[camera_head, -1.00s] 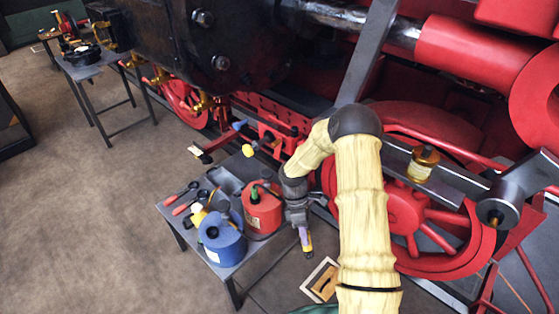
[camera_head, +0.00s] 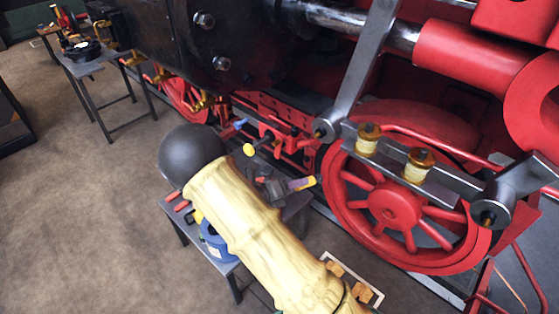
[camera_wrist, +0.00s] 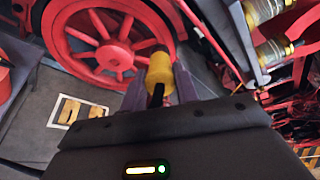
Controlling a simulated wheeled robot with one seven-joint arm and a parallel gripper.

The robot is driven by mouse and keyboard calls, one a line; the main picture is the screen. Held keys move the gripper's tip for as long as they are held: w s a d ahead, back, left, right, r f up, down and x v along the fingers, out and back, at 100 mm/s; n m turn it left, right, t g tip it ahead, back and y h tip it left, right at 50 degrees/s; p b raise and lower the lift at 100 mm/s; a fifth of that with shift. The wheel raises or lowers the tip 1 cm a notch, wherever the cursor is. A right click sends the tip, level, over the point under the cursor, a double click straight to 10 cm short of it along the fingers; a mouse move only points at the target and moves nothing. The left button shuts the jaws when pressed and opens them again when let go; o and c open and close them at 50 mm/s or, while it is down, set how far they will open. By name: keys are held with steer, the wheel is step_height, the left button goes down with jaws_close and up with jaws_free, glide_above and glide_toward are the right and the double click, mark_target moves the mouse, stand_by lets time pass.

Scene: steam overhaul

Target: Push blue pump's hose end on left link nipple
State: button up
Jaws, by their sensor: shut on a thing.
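My gripper (camera_head: 300,184) is shut on a yellow sleeve (camera_wrist: 158,72) with a dark, hose-like piece behind it; I cannot trace which pump it comes from. The gripper is raised beside the left rim of the red spoked wheel, pointing right. The blue pump (camera_head: 213,242) stands on the small table and is partly hidden by my arm. Left of the gripper, a yellow knob (camera_head: 249,149) and a blue knob (camera_head: 240,124) stick out from the red linkage. I cannot tell which part is the left link nipple. The sleeve is apart from both knobs.
The red wheel (camera_head: 395,205) and a grey rod carrying two oil cups (camera_head: 367,140) (camera_head: 419,166) lie to the right. Open floor is at the left.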

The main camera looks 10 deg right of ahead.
steer(key=w+a+r+n+t, duration=0.1)
steer(key=a+r+n+t, duration=0.2)
steer(key=r, duration=0.5)
steer(key=shift+w+a+t+p, duration=0.35)
steer(key=shift+a+t, duration=0.35)
steer(key=shift+t, duration=0.4)
steer(key=shift+r, duration=0.1)
steer(key=shift+b+x, duration=1.05)
steer(key=shift+x, duration=1.3)
steer(key=shift+p+x, duration=0.4)
steer(key=shift+x, duration=1)
steer(key=shift+w+d, duration=0.15)
steer(key=shift+d, duration=0.1)
